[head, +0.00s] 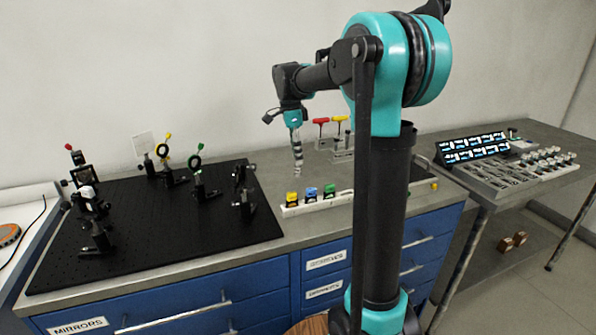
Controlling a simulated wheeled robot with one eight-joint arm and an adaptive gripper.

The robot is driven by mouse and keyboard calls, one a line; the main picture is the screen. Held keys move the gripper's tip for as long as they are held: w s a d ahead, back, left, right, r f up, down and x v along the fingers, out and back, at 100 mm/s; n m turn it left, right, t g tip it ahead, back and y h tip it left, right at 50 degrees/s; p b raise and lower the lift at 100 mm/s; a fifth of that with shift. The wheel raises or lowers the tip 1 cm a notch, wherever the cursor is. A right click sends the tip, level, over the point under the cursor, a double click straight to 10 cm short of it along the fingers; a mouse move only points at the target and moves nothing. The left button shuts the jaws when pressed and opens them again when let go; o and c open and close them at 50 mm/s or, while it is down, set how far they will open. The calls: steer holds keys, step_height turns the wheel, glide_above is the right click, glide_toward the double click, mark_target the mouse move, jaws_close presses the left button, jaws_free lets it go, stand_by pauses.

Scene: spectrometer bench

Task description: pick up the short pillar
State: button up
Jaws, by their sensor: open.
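I cannot single out a short pillar for certain in the head view; it may be too small or hidden behind my arm. My gripper (297,172) hangs from my arm, pointing down over the grey bench top (270,165), right of the black breadboard (150,235). Its striped fingers are seen nearly edge-on, so the gap between them is hard to see. It is open, and nothing shows between the fingers. Several short black posts and mounts stand on the breadboard, such as a mount (245,205) near its right edge.
Red (321,121) and yellow (339,118) T-handles stand behind. My arm hides part of the bench. A side table (540,195) at right holds trays of small parts.

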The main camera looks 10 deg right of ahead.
mark_target(298, 169)
steer(key=f, duration=0.4)
steer(key=shift+w+d+f, duration=0.15)
steer(key=shift+w+d, duration=0.05)
jaws_close()
